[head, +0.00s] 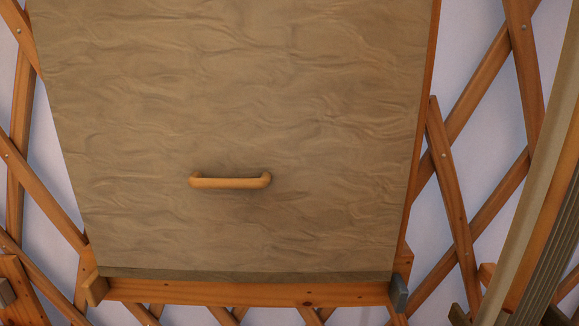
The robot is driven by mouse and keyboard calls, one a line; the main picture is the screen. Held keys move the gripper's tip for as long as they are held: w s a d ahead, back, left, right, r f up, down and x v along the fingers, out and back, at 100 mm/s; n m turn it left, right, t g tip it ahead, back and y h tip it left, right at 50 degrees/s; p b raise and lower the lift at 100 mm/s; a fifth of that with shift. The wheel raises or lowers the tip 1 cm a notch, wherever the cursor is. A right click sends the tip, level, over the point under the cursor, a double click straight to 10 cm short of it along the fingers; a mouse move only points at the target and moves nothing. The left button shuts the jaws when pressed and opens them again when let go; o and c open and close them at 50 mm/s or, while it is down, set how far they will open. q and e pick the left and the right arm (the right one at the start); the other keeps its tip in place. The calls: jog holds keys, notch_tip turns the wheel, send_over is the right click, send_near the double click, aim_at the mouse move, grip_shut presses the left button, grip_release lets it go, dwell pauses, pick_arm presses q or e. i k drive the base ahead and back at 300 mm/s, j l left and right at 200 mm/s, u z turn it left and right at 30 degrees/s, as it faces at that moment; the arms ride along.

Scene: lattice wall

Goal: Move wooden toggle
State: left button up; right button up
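A small light-wood block (94,289), which looks like the wooden toggle, sits at the lower left corner of a large brownish, wrinkled panel (240,110). It is at the left end of an orange wooden rail (245,292) under the panel and stands slightly tilted. A similar grey block (398,293) is at the rail's right end. A wooden bar handle (230,182) is fixed on the lower middle of the panel. Neither of my grippers can be made out in the head view.
Crossed wooden lattice slats (480,75) over a pale wall surround the panel on both sides. A curved beige and wooden frame (535,200) rises at the right edge. A short wooden piece with a grey block (6,292) is at the lower left. The panel front is unobstructed.

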aim_at(96, 287)
jog(key=u, duration=1.35)
